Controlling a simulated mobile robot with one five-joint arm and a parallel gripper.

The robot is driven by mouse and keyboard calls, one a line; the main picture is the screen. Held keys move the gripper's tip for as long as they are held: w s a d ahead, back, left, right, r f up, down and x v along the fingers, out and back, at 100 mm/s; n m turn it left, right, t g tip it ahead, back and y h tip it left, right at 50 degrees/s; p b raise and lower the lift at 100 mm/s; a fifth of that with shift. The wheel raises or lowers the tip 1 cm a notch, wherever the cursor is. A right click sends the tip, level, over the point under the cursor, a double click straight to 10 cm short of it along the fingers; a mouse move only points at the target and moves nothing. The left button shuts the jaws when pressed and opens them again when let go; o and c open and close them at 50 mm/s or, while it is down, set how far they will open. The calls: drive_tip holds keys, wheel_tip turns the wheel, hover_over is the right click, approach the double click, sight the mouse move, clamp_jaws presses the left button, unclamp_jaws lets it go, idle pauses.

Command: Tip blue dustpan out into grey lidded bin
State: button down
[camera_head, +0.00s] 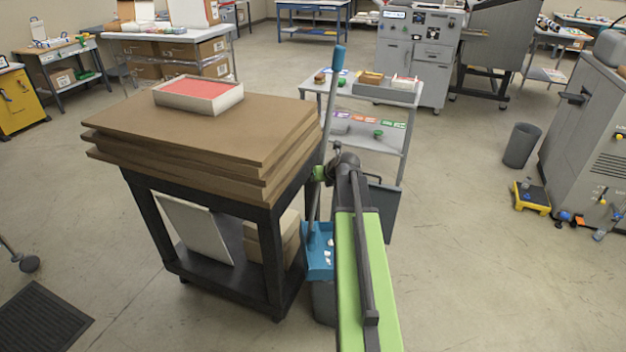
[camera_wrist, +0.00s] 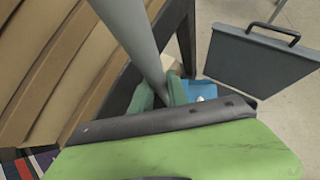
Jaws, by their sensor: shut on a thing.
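The blue dustpan (camera_head: 318,264) hangs at the end of a long grey handle with a blue top grip (camera_head: 339,57). White scraps lie in the pan. My gripper (camera_head: 320,174) is shut on the handle; its green fingers hold the grey shaft in the wrist view (camera_wrist: 160,98). The grey bin (camera_head: 324,306) is below the pan, largely hidden by the pan and my arm. Its grey lid (camera_head: 388,217) appears raised, with a black handle; it also shows in the wrist view (camera_wrist: 255,68). A little of the blue pan (camera_wrist: 200,90) shows there. The bin's opening is hidden.
A black cart (camera_head: 274,262) stacked with brown boards stands close on the left, with an open box of red contents (camera_head: 198,95) on top. A small grey trolley (camera_head: 405,97) stands behind. Open floor lies to the right, before a grey wastebasket (camera_head: 521,146).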

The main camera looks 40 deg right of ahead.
drive_tip(key=shift+s+d+r, duration=0.1)
drive_tip(key=shift+s+d, duration=0.15)
drive_tip(key=shift+d, duration=0.25)
drive_tip(key=shift+m+t+y, duration=0.4)
drive_tip(key=shift+y, duration=0.1)
drive_tip(key=d, duration=0.1)
drive_tip(key=s+d+b, duration=0.1)
drive_tip(key=d, duration=0.1)
drive_tip(key=s+d, duration=0.1)
drive_tip(key=shift+s+d+f, duration=0.15)
drive_tip(key=shift+s+f, duration=0.05)
drive_tip(key=shift+f, duration=0.1)
drive_tip(key=shift+m+y, duration=0.3)
drive_tip(key=shift+y, duration=0.1)
drive_tip(key=shift+s+d+r+b, duration=0.1)
drive_tip(key=shift+s+d, duration=0.25)
drive_tip(key=shift+d, duration=0.4)
drive_tip(key=shift+s+d+r+b, duration=0.15)
drive_tip(key=shift+s+d, duration=0.25)
drive_tip(key=shift+d, duration=0.3)
drive_tip(key=shift+s+d+r+b, duration=0.1)
drive_tip(key=shift+s+d, duration=0.25)
drive_tip(key=shift+d, duration=0.4)
drive_tip(key=w+a+n+h+p, duration=0.1)
drive_tip(key=w+a, duration=0.3)
drive_tip(key=a, duration=0.4)
drive_tip(key=shift+w+f+h, duration=0.15)
drive_tip(key=shift+f+h, duration=0.15)
